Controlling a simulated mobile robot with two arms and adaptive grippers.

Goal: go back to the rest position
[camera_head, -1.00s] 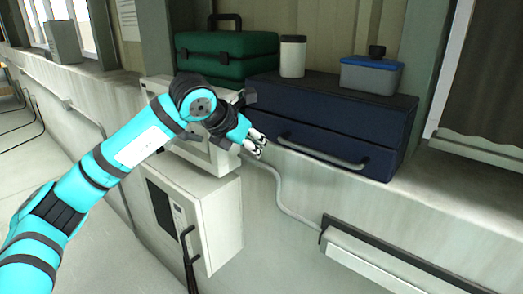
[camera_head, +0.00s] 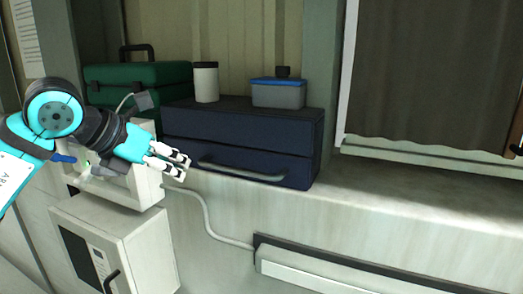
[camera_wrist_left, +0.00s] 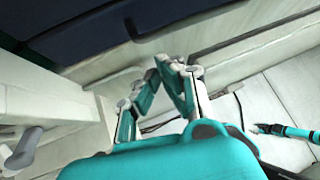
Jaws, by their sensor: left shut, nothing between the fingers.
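My left gripper (camera_head: 181,164) is at the left of the head view, in front of the dark blue drawer chest (camera_head: 240,125) and just left of its grey handle (camera_head: 242,172). Its fingers are shut with nothing between them. In the left wrist view, its closed fingers (camera_wrist_left: 172,65) point away over the pale wall and floor. My left arm comes in from the left edge. My right gripper is not in either view.
A green toolbox (camera_head: 135,85), a white cup (camera_head: 206,82) and a grey box with a blue lid (camera_head: 278,93) stand at the back. A white cabinet (camera_head: 135,245) is below. The ledge (camera_head: 420,190) at right is bare.

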